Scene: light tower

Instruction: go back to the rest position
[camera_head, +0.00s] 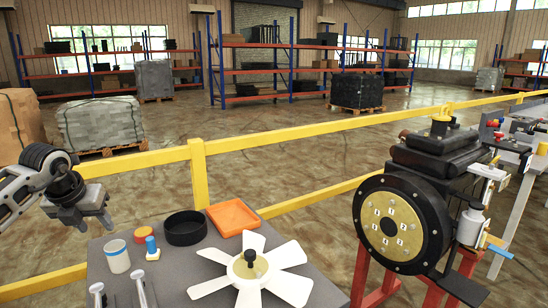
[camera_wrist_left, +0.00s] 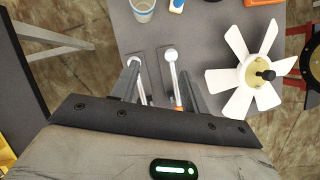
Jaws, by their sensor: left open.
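My left gripper (camera_head: 94,223) is open and empty, held in the air above the left end of a grey table (camera_head: 190,265). In the left wrist view, the open fingers (camera_wrist_left: 158,92) frame two silver rod-shaped tools with round heads (camera_wrist_left: 171,56) lying on the table below. They also show at the table's front left in the head view (camera_head: 140,285). A white fan with a yellow hub (camera_head: 249,268) lies on the table's right part. My right gripper is in neither view.
The table also holds a white cup (camera_head: 117,256), a blue-topped piece (camera_head: 151,248), an orange ring (camera_head: 143,234), a black round tray (camera_head: 185,228) and an orange square tray (camera_head: 233,217). An engine (camera_head: 402,224) on a red stand is to the right. A yellow railing (camera_head: 198,170) runs behind.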

